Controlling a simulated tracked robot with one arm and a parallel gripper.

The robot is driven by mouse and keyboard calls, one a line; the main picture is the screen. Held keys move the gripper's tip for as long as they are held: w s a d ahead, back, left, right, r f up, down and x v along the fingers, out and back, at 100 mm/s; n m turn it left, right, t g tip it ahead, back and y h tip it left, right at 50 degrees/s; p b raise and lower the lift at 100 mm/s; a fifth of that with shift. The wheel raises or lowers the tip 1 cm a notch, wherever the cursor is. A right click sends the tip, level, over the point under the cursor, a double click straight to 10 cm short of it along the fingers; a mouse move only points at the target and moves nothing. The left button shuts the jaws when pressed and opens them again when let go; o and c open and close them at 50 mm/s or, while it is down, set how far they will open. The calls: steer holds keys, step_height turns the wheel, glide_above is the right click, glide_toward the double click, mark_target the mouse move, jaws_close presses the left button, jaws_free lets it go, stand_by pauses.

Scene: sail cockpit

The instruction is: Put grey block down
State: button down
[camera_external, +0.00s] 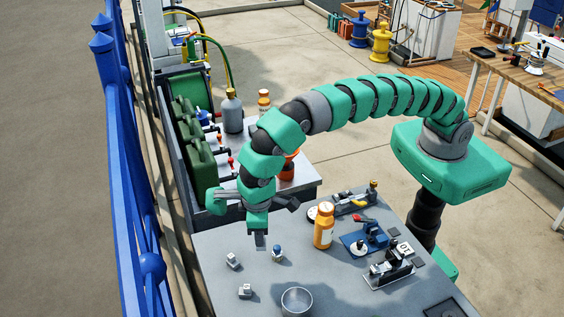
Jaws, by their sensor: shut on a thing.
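My gripper (259,234) points down above the back left part of the grey table (330,290). It is shut on a narrow grey piece, which looks like the grey block (261,242). Little of the block shows below the jaws. I cannot tell whether its bottom touches the table. Small pale grey pieces stand near it on the table, one to the lower left (233,261) and one nearer the front (245,291). A small blue and white piece (277,252) stands just right of the gripper.
A round metal bowl (297,301) sits at the table's front. An orange bottle (323,227), a blue fixture (375,236) and a black-and-white device (390,269) stand to the right. A blue fence (128,190) runs along the left. Bare tabletop lies between the small pieces and the device.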

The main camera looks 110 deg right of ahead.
steer(key=w+d+f+m+p, duration=0.1)
steer(key=w+d+f+m, duration=0.1)
steer(key=d+m, duration=0.2)
steer(key=w+d+f+m+p, duration=0.2)
steer(key=d+m, duration=0.3)
steer(key=m, duration=0.6)
steer(key=w+d+f+m+p, duration=0.1)
steer(key=d+f+m, duration=0.1)
steer(key=d+m, duration=0.3)
steer(key=shift+w+f+m, duration=0.2)
steer(key=shift+m, duration=0.5)
steer(key=shift+w+f+m, duration=0.15)
steer(key=shift+w+m, duration=0.05)
steer(key=shift+m, duration=0.5)
steer(key=shift+f+b, duration=0.6)
steer(key=shift+f, duration=1.3)
steer(key=shift+f, duration=0.1)
steer(key=c, duration=1.4)
jaws_free()
